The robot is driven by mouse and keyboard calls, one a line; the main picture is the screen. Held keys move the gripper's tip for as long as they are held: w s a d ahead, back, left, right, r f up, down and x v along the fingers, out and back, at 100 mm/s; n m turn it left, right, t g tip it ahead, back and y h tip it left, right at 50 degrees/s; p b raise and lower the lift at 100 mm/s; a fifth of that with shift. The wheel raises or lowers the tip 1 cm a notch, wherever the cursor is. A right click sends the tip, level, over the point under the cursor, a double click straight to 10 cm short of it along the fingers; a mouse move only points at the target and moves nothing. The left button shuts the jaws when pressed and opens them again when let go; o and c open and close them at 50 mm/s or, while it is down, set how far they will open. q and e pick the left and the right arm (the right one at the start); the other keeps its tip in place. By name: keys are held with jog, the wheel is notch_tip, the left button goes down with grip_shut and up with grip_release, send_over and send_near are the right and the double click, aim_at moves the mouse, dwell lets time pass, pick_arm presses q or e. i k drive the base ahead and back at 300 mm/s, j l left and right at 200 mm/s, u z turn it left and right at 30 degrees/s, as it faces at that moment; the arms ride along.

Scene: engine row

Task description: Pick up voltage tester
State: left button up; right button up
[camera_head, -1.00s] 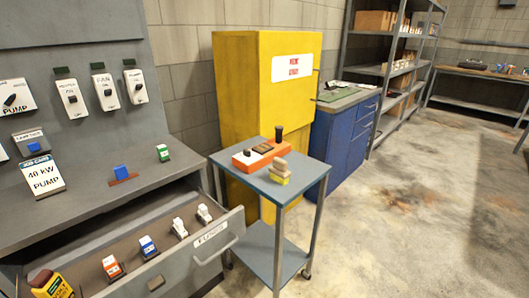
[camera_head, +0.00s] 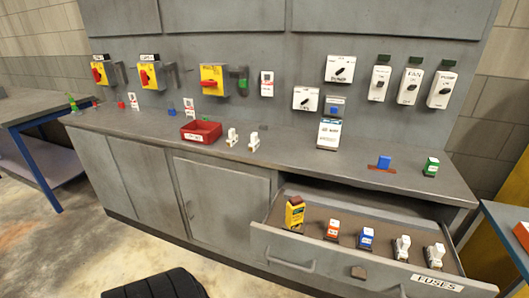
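The voltage tester appears to be the yellow block-shaped device (camera_head: 295,213) with a brown top and a label too small to read. It stands upright at the left end of the open fuse drawer (camera_head: 310,252). Neither of my grippers is in view.
Several fuses, such as a red-and-white one (camera_head: 332,230) and a blue one (camera_head: 365,238), stand right of it in the drawer. The drawer juts out from the grey workbench (camera_head: 130,118). A red bin (camera_head: 201,131) sits on the bench. A blue cart (camera_head: 510,225) stands at the right.

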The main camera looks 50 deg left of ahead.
aim_at(295, 206)
jog(key=u, duration=1.35)
